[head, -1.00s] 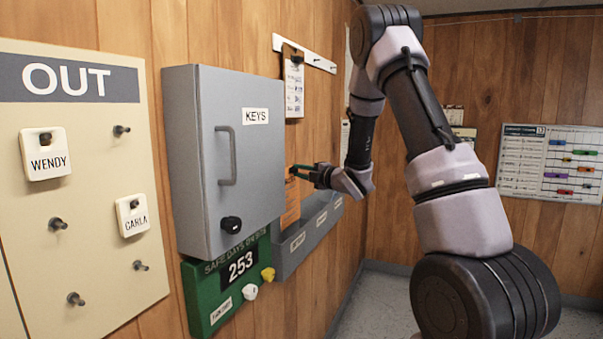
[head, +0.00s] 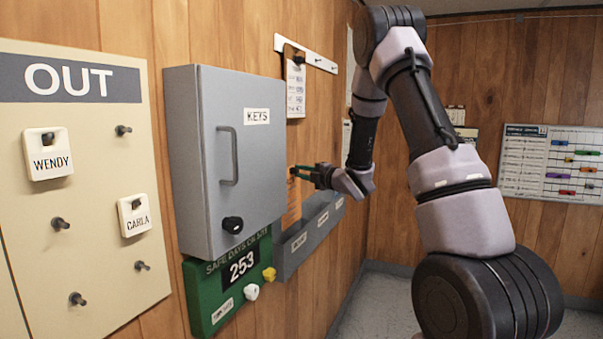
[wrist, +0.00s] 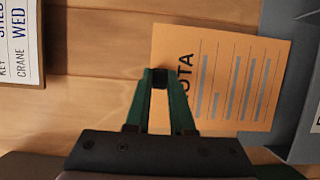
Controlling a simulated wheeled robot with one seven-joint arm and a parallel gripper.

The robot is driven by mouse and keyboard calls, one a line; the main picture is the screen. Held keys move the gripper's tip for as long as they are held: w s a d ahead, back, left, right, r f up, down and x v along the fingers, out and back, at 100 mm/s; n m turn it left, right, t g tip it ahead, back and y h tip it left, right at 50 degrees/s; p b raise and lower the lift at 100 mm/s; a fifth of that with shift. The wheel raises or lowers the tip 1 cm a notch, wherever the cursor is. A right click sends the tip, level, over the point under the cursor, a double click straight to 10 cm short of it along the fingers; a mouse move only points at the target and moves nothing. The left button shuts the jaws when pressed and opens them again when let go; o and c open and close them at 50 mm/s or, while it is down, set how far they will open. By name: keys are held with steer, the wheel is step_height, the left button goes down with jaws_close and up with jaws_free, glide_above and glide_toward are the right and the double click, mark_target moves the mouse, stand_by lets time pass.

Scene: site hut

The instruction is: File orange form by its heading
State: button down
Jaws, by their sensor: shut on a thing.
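The orange form (wrist: 237,85) hangs from my gripper (wrist: 160,78), whose green fingers are shut on its top edge. Its heading shows "OTA"; any letter before that is hidden by the fingers. Lines of grey text run below the heading. In the head view, my gripper (head: 296,171) holds the form (head: 291,205) near the wood wall, right of the key cabinet. A grey wall rack (head: 308,237) with several labelled pockets is just below; its labels are too small to read. In the wrist view, the form's lower end overlaps the rack (wrist: 285,15); whether it is inside a pocket I cannot tell.
The grey KEYS cabinet (head: 262,165) juts out left of my gripper. A green safe-days sign (head: 205,290) reading 253 is below it. A clipboard (head: 296,90) hangs from a white hook rail (head: 322,62) above. The OUT board (head: 100,230) is at far left.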

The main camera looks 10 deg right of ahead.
steer(key=shift+f, duration=1.45)
steer(key=shift+f, duration=0.1)
steer(key=shift+f, duration=1.45)
steer(key=shift+f, duration=0.15)
steer(key=shift+f, duration=1.4)
steer(key=shift+f, duration=0.1)
steer(key=shift+f, duration=1.45)
